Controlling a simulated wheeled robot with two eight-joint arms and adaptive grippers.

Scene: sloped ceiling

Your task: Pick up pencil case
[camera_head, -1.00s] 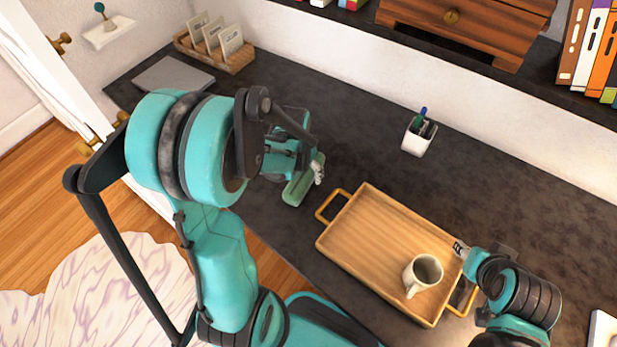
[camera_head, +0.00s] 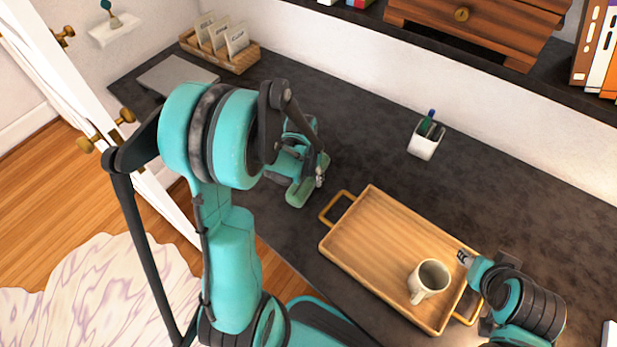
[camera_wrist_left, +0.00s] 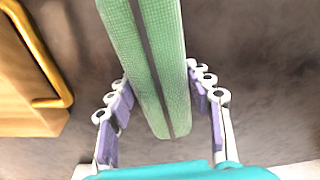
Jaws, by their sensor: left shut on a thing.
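The pencil case (camera_head: 297,194) is green and long, with a dark zip strip along it. It is by the tray's left handle in the head view, partly hidden by my gripper. My left gripper (camera_head: 318,178) is shut on it. In the left wrist view the pencil case (camera_wrist_left: 158,75) runs between the two fingers of my left gripper (camera_wrist_left: 165,110). I cannot tell whether it touches the desk or is slightly above it. My right gripper (camera_head: 464,258) is at the tray's right edge, near the mug; its opening is too small to judge.
A wooden tray (camera_head: 375,235) with yellow handles stands on the dark desk (camera_head: 360,130) and holds a mug (camera_head: 430,278). A white pen cup (camera_head: 424,145) stands behind it. A closed grey laptop (camera_head: 177,75) and a wooden card holder (camera_head: 238,60) are at the back left.

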